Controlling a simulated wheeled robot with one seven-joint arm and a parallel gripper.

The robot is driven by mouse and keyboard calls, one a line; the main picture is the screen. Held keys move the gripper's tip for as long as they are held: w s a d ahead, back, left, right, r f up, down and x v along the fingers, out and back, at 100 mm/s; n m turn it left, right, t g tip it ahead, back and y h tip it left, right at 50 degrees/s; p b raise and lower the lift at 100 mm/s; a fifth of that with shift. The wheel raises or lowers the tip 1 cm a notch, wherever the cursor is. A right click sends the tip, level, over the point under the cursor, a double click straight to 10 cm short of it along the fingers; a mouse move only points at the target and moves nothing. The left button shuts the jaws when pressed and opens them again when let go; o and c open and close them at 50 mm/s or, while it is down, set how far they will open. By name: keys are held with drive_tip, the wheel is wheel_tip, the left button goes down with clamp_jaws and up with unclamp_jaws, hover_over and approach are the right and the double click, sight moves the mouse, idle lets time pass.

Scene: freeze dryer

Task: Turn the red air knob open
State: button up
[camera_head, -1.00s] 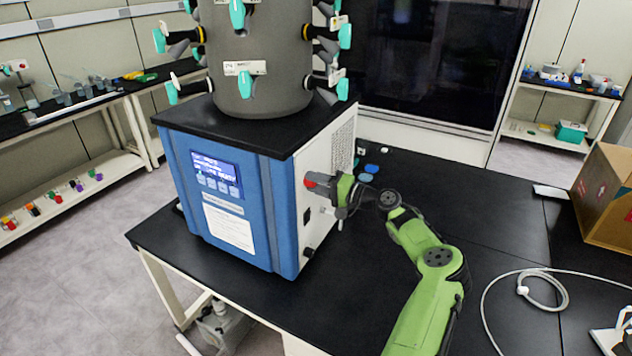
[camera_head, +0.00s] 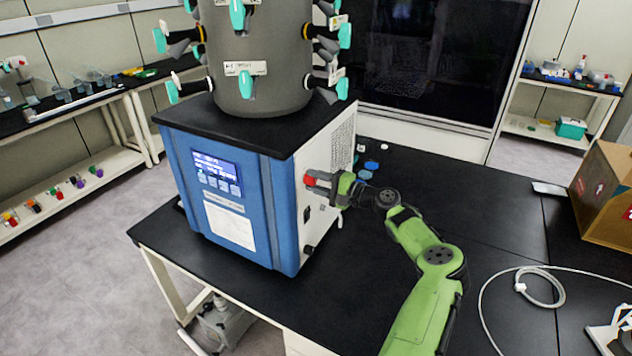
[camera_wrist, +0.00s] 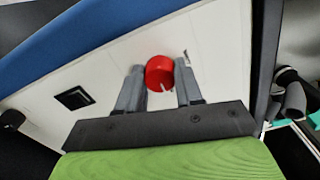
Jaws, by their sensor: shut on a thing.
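The red air knob (camera_head: 310,180) is on the white side panel of the blue freeze dryer (camera_head: 225,200). My gripper (camera_head: 318,180) reaches it from the right, with my green arm coming in over the black table. In the wrist view the red knob (camera_wrist: 160,73) sits between the two grey fingers of my gripper (camera_wrist: 159,88), which are shut on its sides. A small light mark shows at the knob's lower edge. The wrist view is tilted against the panel.
A black square socket (camera_wrist: 74,98) is on the same panel. Grey drum (camera_head: 262,60) with teal valves stands on top of the dryer. Blue caps (camera_head: 368,168) lie on the table behind my wrist. A cardboard box (camera_head: 605,195) and a white cable (camera_head: 540,290) are at the right.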

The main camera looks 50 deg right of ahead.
drive_tip(key=o, duration=1)
drive_tip(key=shift+o, duration=0.2)
drive_tip(key=b+v, duration=0.2)
drive_tip(key=v, duration=1.3)
drive_tip(key=shift+s, duration=0.4)
drive_tip(key=shift+w+d, duration=0.1)
